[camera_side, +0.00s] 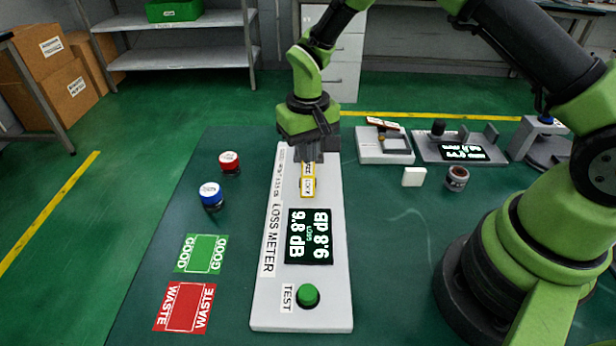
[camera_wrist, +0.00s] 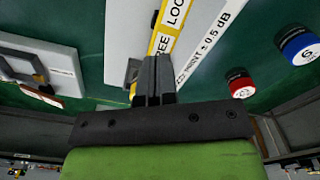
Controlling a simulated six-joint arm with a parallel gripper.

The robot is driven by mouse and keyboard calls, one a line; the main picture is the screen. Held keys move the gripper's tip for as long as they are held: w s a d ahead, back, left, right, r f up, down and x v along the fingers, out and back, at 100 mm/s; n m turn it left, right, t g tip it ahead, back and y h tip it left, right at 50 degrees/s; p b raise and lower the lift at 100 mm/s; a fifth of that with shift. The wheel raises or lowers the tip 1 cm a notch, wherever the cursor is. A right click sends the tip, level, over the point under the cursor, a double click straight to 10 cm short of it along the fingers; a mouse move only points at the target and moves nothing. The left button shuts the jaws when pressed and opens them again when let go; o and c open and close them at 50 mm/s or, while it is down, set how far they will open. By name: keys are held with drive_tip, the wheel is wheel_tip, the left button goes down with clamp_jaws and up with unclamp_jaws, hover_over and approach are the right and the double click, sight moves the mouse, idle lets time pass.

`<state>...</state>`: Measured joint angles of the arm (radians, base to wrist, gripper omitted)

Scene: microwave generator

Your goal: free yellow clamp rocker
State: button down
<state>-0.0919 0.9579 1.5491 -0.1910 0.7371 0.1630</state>
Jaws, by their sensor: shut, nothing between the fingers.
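The yellow clamp rocker (camera_side: 308,184) sits at the far end of the white loss meter (camera_side: 270,306). In the wrist view the rocker (camera_wrist: 166,30) is a yellow-edged bar with white labels; "LOC" and part of "FREE" show. My gripper (camera_side: 308,160) points down over the rocker's far end. In the wrist view its fingers (camera_wrist: 151,62) are together with nothing between them, and they hide part of the rocker. They are at or very close to the "FREE" end; I cannot tell whether they touch it. The rocker's tilt is unclear.
The meter's display (camera_side: 309,236) reads 9.8 dB, above a green TEST button (camera_side: 307,295). Red (camera_side: 229,162) and blue (camera_side: 211,195) capped items stand to the left, with GOOD (camera_side: 201,254) and WASTE (camera_side: 185,307) mats below. A grey fixture (camera_side: 384,146) and other devices stand at right.

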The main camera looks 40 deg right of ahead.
drive_tip(key=shift+f, duration=1.1)
idle(0.3)
drive_tip(key=shift+r, duration=3.55)
drive_tip(key=s+r+t, duration=0.2)
drive_tip(key=s+r, duration=0.1)
drive_tip(key=r, duration=0.6)
drive_tip(key=s+r+t+y, duration=0.1)
drive_tip(key=s+r+t, duration=0.1)
drive_tip(key=s+r, duration=0.3)
drive_tip(key=s+r+m+t+y, duration=0.1)
drive_tip(key=s+r+t, duration=0.2)
drive_tip(key=s, duration=1.1)
wheel_tip(320, 180, up, 3)
drive_tip(key=shift+d+f, duration=0.1)
drive_tip(key=shift+d, duration=0.2)
